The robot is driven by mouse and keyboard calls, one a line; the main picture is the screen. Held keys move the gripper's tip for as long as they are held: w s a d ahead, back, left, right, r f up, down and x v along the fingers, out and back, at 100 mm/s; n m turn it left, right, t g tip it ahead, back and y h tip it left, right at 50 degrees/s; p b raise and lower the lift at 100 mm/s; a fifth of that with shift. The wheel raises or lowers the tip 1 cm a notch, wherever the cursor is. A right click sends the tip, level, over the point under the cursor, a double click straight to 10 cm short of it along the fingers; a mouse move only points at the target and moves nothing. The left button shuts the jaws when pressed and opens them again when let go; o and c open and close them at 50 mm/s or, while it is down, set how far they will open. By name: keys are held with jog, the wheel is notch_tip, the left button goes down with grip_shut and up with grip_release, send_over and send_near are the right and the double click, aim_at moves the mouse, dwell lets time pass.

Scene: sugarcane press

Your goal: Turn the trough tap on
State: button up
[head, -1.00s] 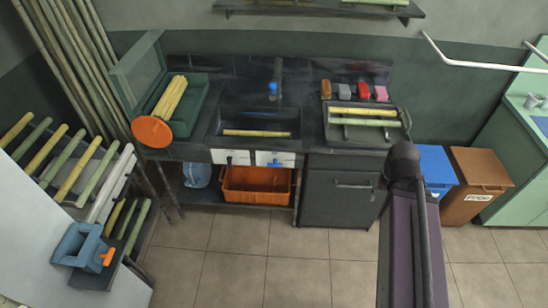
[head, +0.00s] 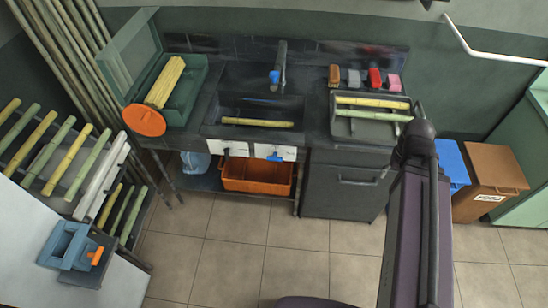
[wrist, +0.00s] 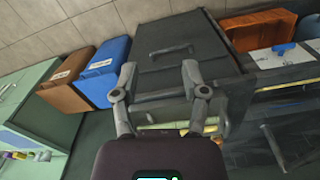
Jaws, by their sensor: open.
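The dark trough (head: 290,108) is set in the black counter, with a yellow cane lying in it. A dark tap (head: 282,60) stands at its back edge, with a blue part (head: 275,77) at its front. Below the counter are two white panels, one with a blue handle (head: 275,157) and one with a dark handle (head: 227,152). The blue handle also shows in the wrist view (wrist: 284,48). My gripper (wrist: 158,75) is open and empty in the wrist view, above the counter's right part. The head view does not show its fingers.
A dark cabinet (head: 343,190) stands under a tray of canes (head: 372,127). Blue (head: 453,165) and brown (head: 490,180) bins stand right of it. An orange crate (head: 255,178) sits on the low shelf. A green box with an orange disc (head: 145,120) is left of the trough. Floor in front is clear.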

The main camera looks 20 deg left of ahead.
jog(key=shift+d, duration=0.25)
jog(key=shift+o, duration=0.5)
jog(key=shift+s, duration=0.1)
jog(key=w+a+f+n+t+h+b, duration=0.2)
jog(key=w+a+f+n+h+b, duration=0.25)
jog(key=a+f+b, duration=0.75)
jog(key=w+a+f+n+t+h+b, duration=0.25)
jog(key=w+a+f+b, duration=0.5)
jog(key=b, duration=0.65)
jog(key=s+a+f+n+t+b, duration=0.2)
jog(key=a+f+t+b, duration=0.1)
jog(key=a+b, duration=0.4)
jog(key=s+a+f+n+t+h+b, duration=0.1)
jog(key=a+b, duration=0.5)
jog(key=a, duration=0.7)
jog(key=s+a+f+n+t+h+b, duration=0.1)
jog(key=s+a+f+n+t+b, duration=0.2)
jog(key=a, duration=0.7)
notch_tip(320, 180, down, 4)
jog(key=t+b, duration=0.2)
jog(key=b, duration=0.2)
jog(key=shift+a+b, duration=0.35)
jog(key=shift+a, duration=0.05)
jog(key=shift+w+d+f, duration=0.1)
jog(key=shift+w+f, duration=0.05)
